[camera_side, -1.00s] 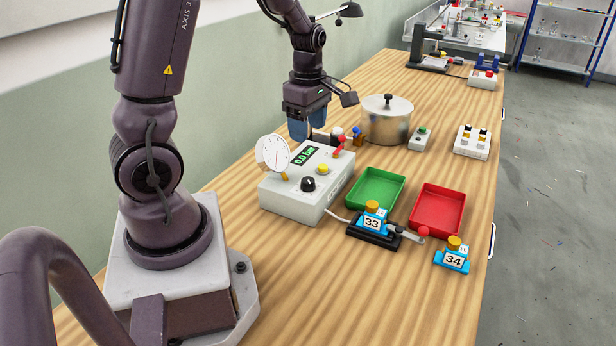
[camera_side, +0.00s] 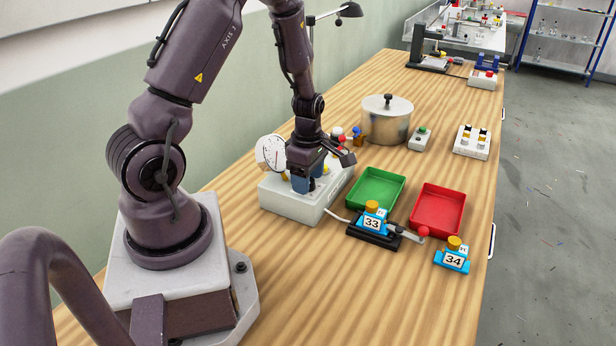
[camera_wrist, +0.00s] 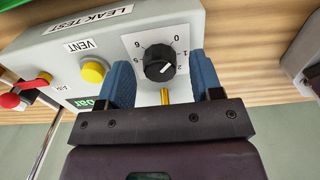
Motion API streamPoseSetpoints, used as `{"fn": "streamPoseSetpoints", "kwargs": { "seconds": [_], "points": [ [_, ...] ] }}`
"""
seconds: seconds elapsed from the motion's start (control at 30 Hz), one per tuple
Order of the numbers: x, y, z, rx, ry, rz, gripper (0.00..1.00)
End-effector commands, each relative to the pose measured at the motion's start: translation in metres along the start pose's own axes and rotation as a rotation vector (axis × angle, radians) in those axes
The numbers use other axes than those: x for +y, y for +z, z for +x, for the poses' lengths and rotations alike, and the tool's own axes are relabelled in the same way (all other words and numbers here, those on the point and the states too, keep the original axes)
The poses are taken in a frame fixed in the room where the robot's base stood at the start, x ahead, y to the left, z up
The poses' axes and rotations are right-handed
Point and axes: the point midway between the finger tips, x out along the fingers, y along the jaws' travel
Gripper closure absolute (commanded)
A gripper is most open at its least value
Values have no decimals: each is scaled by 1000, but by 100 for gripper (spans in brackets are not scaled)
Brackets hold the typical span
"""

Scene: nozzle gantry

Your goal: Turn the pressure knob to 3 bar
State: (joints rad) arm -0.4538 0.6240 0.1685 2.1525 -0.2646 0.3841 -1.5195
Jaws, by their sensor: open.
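The pressure knob (camera_wrist: 159,62) is a black round knob with a white mark, on a grey-white box (camera_wrist: 135,28) with a printed scale from 0 to 6. My gripper (camera_wrist: 164,82) is open, its two blue fingers standing either side of the knob with a gap at each side. In the side view my gripper (camera_side: 303,183) is low over the front of the box (camera_side: 290,207) and largely hides the knob. The white round gauge (camera_side: 270,153) stands at the box's left. The green display (camera_wrist: 86,104) is mostly covered; only "bar" shows in the wrist view.
A yellow vent button (camera_wrist: 93,72) and a red lever (camera_wrist: 10,100) are on the same box. A brass fitting (camera_wrist: 165,96) is close to the knob. A green tray (camera_side: 376,188), a red tray (camera_side: 437,209) and a metal pot (camera_side: 386,120) stand nearby.

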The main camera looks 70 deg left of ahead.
Motion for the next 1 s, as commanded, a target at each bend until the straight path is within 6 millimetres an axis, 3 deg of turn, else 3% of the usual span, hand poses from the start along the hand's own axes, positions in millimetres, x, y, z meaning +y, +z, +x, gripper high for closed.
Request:
{"fn": "streamPoseSetpoints", "kwargs": {
  "seconds": [0.27, 0.5, 1.0],
  "points": [
    [0, 0, 2, 0, 1, 0, 40],
    [0, 0, 2, 0, 1, 1, 90],
    [0, 0, 2, 0, 1, 120, 90]
  ]
}}
